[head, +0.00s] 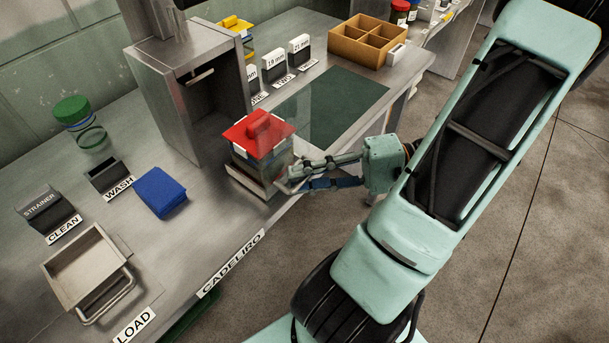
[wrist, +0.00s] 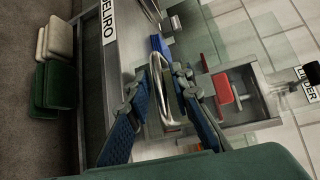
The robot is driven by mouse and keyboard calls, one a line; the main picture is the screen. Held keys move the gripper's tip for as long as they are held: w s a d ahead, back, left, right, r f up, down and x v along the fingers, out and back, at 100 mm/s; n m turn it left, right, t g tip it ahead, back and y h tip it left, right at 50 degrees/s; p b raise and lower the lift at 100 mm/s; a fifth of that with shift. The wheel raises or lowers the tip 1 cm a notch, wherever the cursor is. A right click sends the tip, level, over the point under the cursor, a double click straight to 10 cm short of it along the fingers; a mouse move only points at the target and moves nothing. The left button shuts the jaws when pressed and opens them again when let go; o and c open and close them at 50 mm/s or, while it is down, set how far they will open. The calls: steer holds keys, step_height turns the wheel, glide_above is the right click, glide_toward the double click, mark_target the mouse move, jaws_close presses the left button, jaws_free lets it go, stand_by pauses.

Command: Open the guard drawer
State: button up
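The guard drawer (head: 254,183) appears as a low metal front with a bar handle, beneath a clear-sided box with a red lid (head: 257,137) at the table's front edge. My gripper (head: 292,182) comes in from the right, level with the handle. In the wrist view, the bright metal handle (wrist: 163,98) lies between the two spread fingers of my gripper (wrist: 160,78). The fingers look apart, and I cannot tell whether either touches the handle. The red part (wrist: 222,88) also shows beyond the fingers. The drawer's inside is hidden.
A grey metal housing (head: 186,85) stands behind the box. A blue block (head: 159,192) and a metal tray (head: 85,268) are to the left. A dark green mat (head: 335,105) and a wooden divided box (head: 366,41) are to the right. Open floor lies in front.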

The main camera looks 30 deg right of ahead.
steer(key=v, duration=1.2)
steer(key=shift+s, duration=0.1)
stand_by(0.5)
